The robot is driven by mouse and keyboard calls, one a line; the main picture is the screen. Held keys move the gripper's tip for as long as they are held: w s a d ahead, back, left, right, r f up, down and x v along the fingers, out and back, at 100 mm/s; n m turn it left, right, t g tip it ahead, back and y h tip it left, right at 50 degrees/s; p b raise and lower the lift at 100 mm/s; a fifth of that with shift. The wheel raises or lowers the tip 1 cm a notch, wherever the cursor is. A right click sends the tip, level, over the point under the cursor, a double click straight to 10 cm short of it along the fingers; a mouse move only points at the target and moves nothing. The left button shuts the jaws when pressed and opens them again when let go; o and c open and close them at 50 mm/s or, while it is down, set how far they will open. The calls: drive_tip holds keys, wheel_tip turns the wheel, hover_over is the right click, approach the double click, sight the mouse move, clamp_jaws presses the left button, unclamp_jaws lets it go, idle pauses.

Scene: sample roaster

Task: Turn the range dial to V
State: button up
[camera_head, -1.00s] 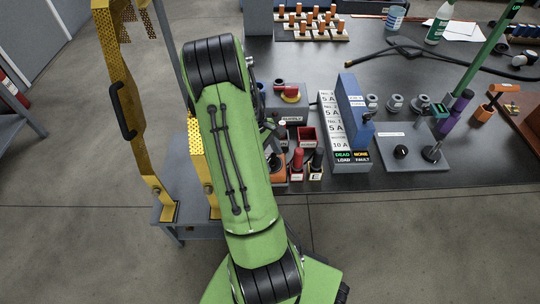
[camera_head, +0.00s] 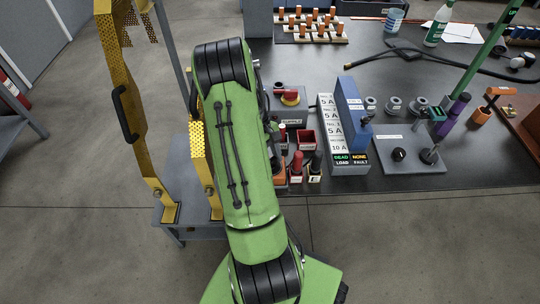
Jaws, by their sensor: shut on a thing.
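My green arm reaches forward over the bench's left front edge and covers what lies under it. Only a dark edge of my gripper (camera_head: 274,132) shows at the right of the arm; its fingertips and what they hold are hidden. An orange thing (camera_head: 280,178), perhaps a meter, shows in part beside the arm at the bench's front edge. No range dial or V mark can be made out on it. A black knob (camera_head: 399,155) sits on a grey panel (camera_head: 420,162) further right, well apart from my gripper.
A blue and grey fuse unit (camera_head: 350,108) stands beyond. A yellow perforated frame (camera_head: 119,90) stands left.

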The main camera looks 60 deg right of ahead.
drive_tip(key=m, duration=0.2)
drive_tip(key=m+t+y+p, duration=0.1)
drive_tip(key=m, duration=0.1)
drive_tip(key=shift+d+m+y, duration=0.1)
drive_tip(key=shift+m+y, duration=0.2)
drive_tip(key=shift+m+t+y+p, duration=0.3)
drive_tip(key=shift+m+t+p, duration=0.4)
drive_tip(key=shift+m, duration=1.1)
drive_tip(key=o, duration=1.1)
drive_tip(key=shift+c, duration=0.2)
drive_tip(key=p+v, duration=0.5)
drive_tip(key=v, duration=1)
drive_tip(key=shift+d+r, duration=0.25)
drive_tip(key=shift+r, duration=0.05)
